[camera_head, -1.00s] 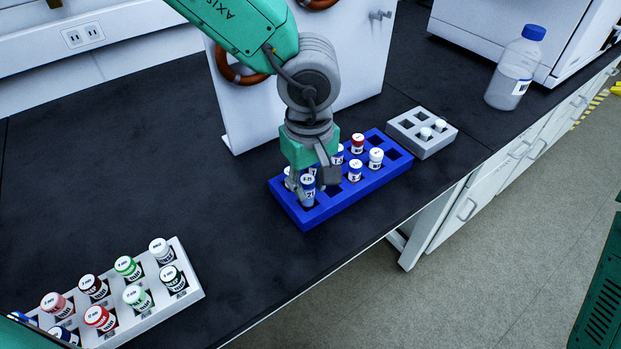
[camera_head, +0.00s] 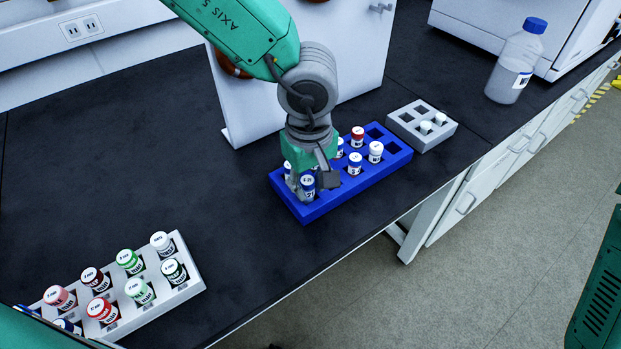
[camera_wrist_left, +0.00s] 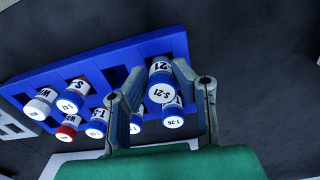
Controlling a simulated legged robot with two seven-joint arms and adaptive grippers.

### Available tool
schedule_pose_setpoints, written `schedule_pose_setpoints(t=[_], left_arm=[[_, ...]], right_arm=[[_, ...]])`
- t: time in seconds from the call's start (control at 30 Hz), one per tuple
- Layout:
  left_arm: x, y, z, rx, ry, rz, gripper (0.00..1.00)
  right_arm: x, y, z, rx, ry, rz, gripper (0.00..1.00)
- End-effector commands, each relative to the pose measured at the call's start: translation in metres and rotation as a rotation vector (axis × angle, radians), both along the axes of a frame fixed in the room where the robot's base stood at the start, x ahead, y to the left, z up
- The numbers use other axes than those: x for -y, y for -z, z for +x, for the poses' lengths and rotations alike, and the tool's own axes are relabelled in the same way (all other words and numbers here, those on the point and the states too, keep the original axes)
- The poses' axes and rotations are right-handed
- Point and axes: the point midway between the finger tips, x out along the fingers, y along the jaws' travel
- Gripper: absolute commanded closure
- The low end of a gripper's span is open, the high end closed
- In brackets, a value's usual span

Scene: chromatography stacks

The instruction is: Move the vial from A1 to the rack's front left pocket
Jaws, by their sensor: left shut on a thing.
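The vial (camera_head: 308,187) has a blue cap and is upright at the front left pocket of the blue rack (camera_head: 340,201). My left gripper (camera_head: 312,184) is shut on it, with a finger on each side. In the left wrist view the vial (camera_wrist_left: 161,84) reads S-21 between the fingertips (camera_wrist_left: 165,88). Its lower end is hidden, so I cannot tell how deep it sits. Another blue-capped vial (camera_wrist_left: 172,116) stands close behind it. My right gripper is not in view.
Several other vials, one a red-capped vial (camera_head: 357,136), stand in the blue rack. A small grey block (camera_head: 420,146) holds two white-capped vials. A pale rack (camera_head: 184,290) of capped vials lies at lower left. A white panel (camera_head: 238,115) stands behind.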

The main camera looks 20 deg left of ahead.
Motion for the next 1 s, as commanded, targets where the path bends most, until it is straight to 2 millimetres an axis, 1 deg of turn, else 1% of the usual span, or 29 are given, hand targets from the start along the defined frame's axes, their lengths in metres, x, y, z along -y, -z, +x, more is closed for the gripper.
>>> schedule_pose_setpoints(t=[0.1, 0.33, 0.37, 0.4, 0.63, 0.67, 0.7, 1.0], left_arm=[[0.0001, 0.0028, -0.0003, -0.001, 0.001, -0.001, 1.0], [0.0001, 0.0039, -0.0001, 0.0, 0.0, 0.0, 1.0], [0.0001, 0.0039, -0.0001, 0.0, 0.0, 0.0, 0.68], [0.0001, 0.0039, -0.0001, 0.0, 0.0, 0.0, 0.54], [0.0001, 0.0038, -0.0001, 0.0, 0.001, 0.0, 0.54], [0.0, 0.0038, -0.0001, 0.0, 0.0, 0.0, 0.47], [0.0001, 0.0038, -0.0001, 0.0, 0.001, 0.0, 0.36], [0.0, 0.0032, -0.0001, 0.0, 0.0, 0.0, 0.36]], right_arm=[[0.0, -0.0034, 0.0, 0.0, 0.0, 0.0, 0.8], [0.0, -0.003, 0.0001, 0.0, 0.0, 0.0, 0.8], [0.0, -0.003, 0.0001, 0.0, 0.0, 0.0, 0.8], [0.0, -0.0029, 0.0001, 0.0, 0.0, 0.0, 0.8], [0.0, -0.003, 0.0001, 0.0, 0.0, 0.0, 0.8], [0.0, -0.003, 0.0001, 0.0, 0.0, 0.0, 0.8], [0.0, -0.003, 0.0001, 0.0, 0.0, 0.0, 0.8], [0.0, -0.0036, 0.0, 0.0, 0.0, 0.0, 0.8]])
